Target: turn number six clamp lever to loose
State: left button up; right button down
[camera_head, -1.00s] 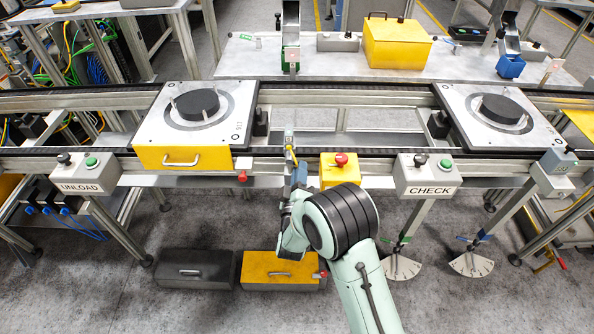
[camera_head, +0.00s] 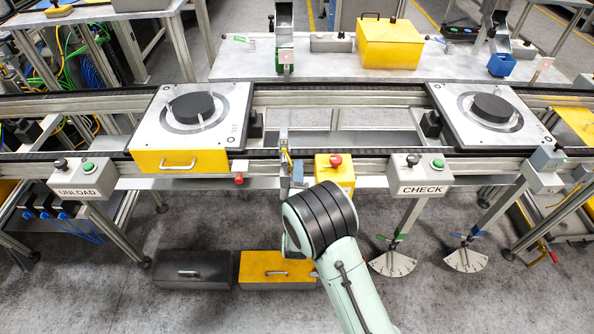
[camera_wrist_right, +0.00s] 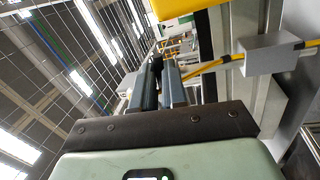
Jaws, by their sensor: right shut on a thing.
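My right gripper (camera_wrist_right: 172,88) shows in the right wrist view with its two blue-grey fingers close together. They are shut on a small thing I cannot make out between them. In the head view the right gripper (camera_head: 297,176) is at the front rail, just left of the yellow box with a red button, mostly hidden by my arm. Below the CHECK box, a lever with a green handle (camera_head: 394,238) and one with a blue handle (camera_head: 467,236) stand over white dial plates. I cannot read a number six on any lever. My left gripper is out of view.
A grey bracket with a yellow cable (camera_head: 284,146) is close to the right gripper. The red button (camera_head: 335,160) is to its right. Two pallets with black discs (camera_head: 235,135) sit on the conveyor. A yellow case (camera_head: 277,270) and a dark case (camera_head: 195,268) lie on the floor.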

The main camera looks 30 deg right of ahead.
jog(key=c, duration=1.2)
grip_release()
jog(key=shift+o, duration=0.2)
jog(key=shift+s, duration=0.1)
pick_arm(q)
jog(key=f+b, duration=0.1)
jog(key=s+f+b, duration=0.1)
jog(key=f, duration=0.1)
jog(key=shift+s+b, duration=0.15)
jog(key=shift+b, duration=0.2)
pick_arm(e)
jog(key=v, duration=1.3)
jog(key=shift+a, duration=0.15)
